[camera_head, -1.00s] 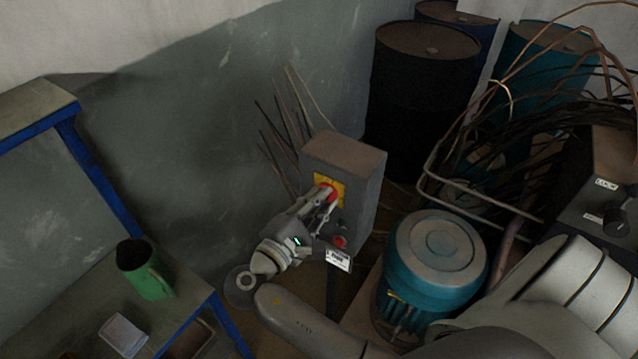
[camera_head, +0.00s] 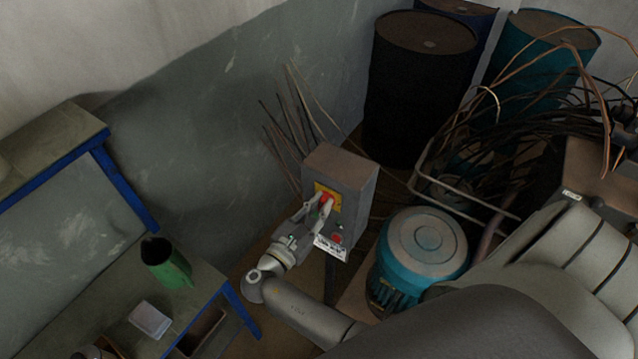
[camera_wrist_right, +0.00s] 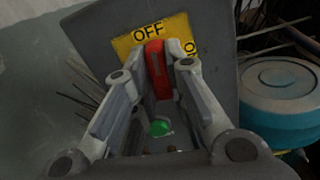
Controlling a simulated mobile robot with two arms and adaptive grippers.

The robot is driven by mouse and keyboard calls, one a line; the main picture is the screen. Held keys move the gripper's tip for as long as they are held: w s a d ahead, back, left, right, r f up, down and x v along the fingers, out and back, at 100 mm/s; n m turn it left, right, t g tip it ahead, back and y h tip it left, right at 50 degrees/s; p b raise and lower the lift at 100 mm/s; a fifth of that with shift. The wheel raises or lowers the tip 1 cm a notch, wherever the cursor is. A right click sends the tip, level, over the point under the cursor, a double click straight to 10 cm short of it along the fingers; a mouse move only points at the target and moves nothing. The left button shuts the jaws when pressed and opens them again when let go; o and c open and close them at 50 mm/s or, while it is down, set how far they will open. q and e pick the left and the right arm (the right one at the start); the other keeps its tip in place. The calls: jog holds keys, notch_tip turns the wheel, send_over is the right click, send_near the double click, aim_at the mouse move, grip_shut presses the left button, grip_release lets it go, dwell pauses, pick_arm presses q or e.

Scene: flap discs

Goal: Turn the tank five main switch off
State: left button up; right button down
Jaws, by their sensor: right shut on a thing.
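A grey switch box (camera_head: 352,181) stands in the middle of the head view. A yellow plate (camera_head: 335,199) on its front carries a red switch handle (camera_head: 326,197). In the right wrist view the plate (camera_wrist_right: 127,44) reads "OFF" at the top, and the red handle (camera_wrist_right: 158,68) points up towards that word, slightly tilted. My right gripper (camera_head: 321,207) is shut on the red handle, with one finger on each side. A green button (camera_wrist_right: 160,128) shows below the handle. A white label hangs at the box's lower front; its text is too small to read. My left gripper is not in view.
A blue-green motor (camera_head: 422,245) stands right of the box. Dark drums (camera_head: 418,85) and tangled cables (camera_head: 520,130) are behind.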

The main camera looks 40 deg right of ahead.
jog(key=shift+n, duration=0.6)
jog(key=shift+f+n+p, duration=0.1)
jog(key=shift+n+p, duration=0.2)
jog(key=shift+p, duration=0.05)
jog(key=c, duration=1.4)
grip_release()
jog(key=shift+c, duration=0.2)
jog(key=shift+r, duration=0.2)
notch_tip(320, 180, up, 10)
jog(key=shift+f, duration=0.15)
jog(key=shift+a, duration=0.1)
